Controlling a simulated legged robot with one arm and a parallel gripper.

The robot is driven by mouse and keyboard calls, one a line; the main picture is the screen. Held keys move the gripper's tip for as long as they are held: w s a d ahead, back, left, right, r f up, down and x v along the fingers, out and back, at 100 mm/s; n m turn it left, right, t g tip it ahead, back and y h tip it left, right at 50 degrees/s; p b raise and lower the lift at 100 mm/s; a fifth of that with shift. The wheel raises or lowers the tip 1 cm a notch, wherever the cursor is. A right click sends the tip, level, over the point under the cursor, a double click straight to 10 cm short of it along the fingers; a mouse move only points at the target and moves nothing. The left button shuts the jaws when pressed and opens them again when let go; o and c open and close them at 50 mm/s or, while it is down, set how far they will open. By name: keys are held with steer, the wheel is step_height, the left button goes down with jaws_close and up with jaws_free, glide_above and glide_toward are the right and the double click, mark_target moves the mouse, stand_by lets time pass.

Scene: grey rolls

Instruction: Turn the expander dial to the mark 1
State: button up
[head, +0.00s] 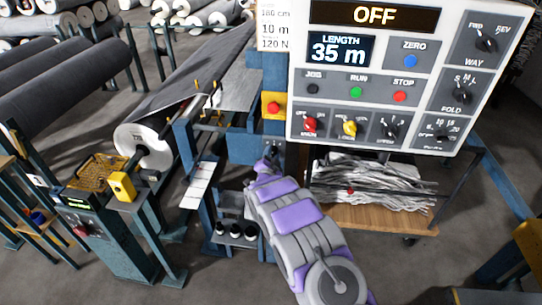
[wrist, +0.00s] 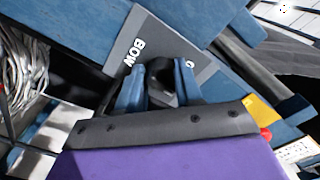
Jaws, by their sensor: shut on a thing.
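The knob's pointer and most of the marks are hidden or too small to read. In the head view my gripper (head: 268,163) reaches the small dark plate (head: 273,150) on the blue machine frame, below the control panel.
The control panel (head: 400,75) reads "OFF" and "35 m" and has several other dials and buttons. A yellow box with a red button (head: 273,106) is just above my gripper. A wooden cart (head: 375,218) with grey scrap stands at the right.

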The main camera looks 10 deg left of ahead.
steer(key=o, duration=1)
steer(key=shift+d, duration=0.1)
steer(key=s, duration=0.5)
steer(key=s+p, duration=0.1)
steer(key=s, duration=0.5)
steer(key=s+p, duration=0.1)
steer(key=s, duration=0.5)
steer(key=shift+s+a, duration=0.1)
steer(key=shift+a, duration=0.25)
